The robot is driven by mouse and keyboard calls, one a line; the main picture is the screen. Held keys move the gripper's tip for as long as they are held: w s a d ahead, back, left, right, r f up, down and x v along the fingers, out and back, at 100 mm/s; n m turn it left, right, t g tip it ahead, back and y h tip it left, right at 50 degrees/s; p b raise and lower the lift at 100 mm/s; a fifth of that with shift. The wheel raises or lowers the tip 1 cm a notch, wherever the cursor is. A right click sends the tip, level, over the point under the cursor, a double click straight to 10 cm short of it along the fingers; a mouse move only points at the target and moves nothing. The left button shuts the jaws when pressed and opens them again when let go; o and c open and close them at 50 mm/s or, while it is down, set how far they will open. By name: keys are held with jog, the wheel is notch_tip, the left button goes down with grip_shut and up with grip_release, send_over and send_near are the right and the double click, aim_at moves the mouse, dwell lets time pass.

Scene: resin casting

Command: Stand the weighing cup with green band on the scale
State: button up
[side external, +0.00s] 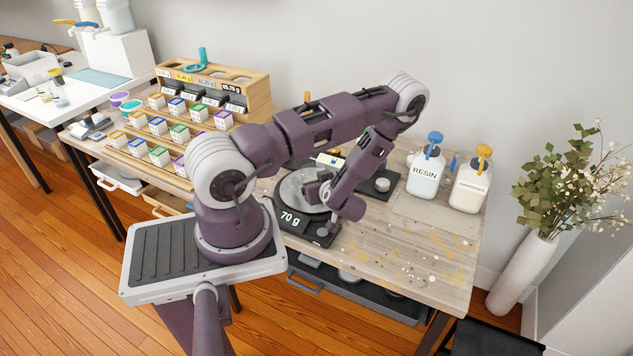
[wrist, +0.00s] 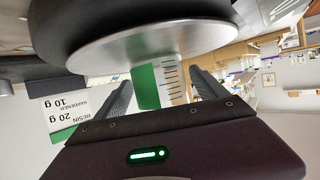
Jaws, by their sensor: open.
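The weighing cup with green band (wrist: 148,88) shows in the wrist view, with measuring marks on its white side. That view is inverted, and the cup stands upright on the scale's round silver plate (wrist: 150,45). My open gripper (wrist: 162,80) has one finger on each side of the cup, apart from it. In the side view the scale (side external: 290,190) sits on the bench and its display reads 70 g. My gripper (side external: 318,191) is low over the plate there. I cannot make out the cup clearly in that view.
Resin bottle (side external: 424,172) and another bottle (side external: 470,187) stand at the back right. A wooden rack (side external: 215,85) and rows of small labelled boxes (side external: 160,127) are at the left. A recipe card (wrist: 60,108) stands near the scale. The bench's front right is clear.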

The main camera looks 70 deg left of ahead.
jog(key=v, duration=1.1)
jog(key=shift+d+r, duration=0.15)
jog(key=shift+d, duration=0.1)
jog(key=w+d+r+m+t+h, duration=0.1)
jog(key=w+d+r+t+h, duration=0.2)
jog(key=w+d, duration=0.35)
jog(key=w+d+r+m+t+h, duration=0.1)
jog(key=w+d+r+h, duration=0.2)
jog(key=w+d+h, duration=0.3)
jog(key=d+r+m+t+h, duration=0.3)
jog(key=d+r+m+h, duration=0.25)
jog(key=d+r, duration=0.65)
jog(key=s+d+r+m, duration=0.2)
jog(key=s+r+m, duration=0.15)
jog(key=r, duration=0.25)
jog(key=s+a+r+m, duration=0.2)
jog(key=s+m, duration=0.2)
jog(key=s, duration=0.4)
jog(key=s+a+r+m, duration=0.1)
jog(key=s+r+m, duration=0.2)
jog(key=s, duration=0.6)
jog(key=shift+s+a+r+m+y, duration=0.2)
jog(key=shift+s+a+m+y, duration=0.1)
jog(key=shift+a+m+y, duration=0.15)
